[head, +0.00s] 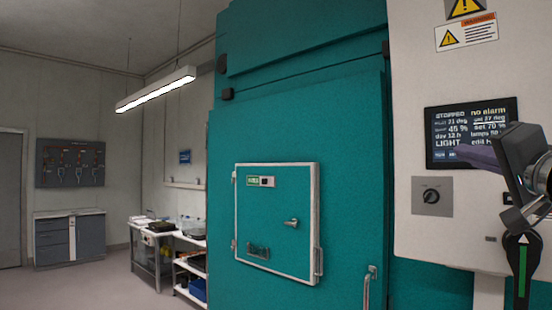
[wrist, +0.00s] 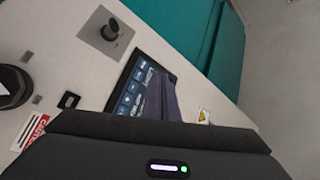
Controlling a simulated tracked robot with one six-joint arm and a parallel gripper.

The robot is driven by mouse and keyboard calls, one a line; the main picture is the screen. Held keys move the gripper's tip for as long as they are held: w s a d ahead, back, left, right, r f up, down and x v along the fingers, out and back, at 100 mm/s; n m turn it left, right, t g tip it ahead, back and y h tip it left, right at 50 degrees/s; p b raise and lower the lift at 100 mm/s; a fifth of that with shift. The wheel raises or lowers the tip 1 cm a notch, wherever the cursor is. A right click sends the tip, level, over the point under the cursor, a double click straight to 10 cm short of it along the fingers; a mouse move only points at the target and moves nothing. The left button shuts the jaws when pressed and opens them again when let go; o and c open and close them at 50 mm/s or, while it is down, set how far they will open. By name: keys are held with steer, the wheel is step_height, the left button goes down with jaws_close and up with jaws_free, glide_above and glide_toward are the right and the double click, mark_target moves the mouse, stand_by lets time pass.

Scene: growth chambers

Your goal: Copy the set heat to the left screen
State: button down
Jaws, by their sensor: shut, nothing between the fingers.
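A dark screen (head: 472,122) is on the white panel at the right in the head view. It reads "STOPPED" and "no alarm", with a heat line that seems to say 21 deg and "set 27 deg", underlined. Below are 45 % and "set 70 %", a day line of 12 h and "LIGHT"; the lower right text is partly hidden. My gripper (head: 460,153) is shut and empty, its purple fingers over the screen's lower part. In the wrist view the fingers (wrist: 163,97) cover part of the tilted screen (wrist: 130,90). I cannot tell whether they touch it.
A black knob (head: 432,196) on a grey plate sits below the screen; it also shows in the wrist view (wrist: 111,30). A teal chamber door (head: 340,130) with a small hatch (head: 275,222) stands to the left. Benches and a grey cabinet (head: 70,238) are farther left.

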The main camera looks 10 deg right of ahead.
steer(key=w+d, duration=0.4)
steer(key=d, duration=0.1)
steer(key=shift+w+d, duration=0.25)
steer(key=shift+d, duration=0.15)
stand_by(1.9)
steer(key=shift+w+d, duration=0.1)
steer(key=shift+w+d, duration=0.15)
steer(key=shift+d, duration=0.1)
steer(key=shift+w+d, duration=0.2)
steer(key=shift+d, duration=0.05)
stand_by(1.0)
steer(key=shift+s+a, duration=0.45)
steer(key=shift+a, duration=0.15)
stand_by(0.4)
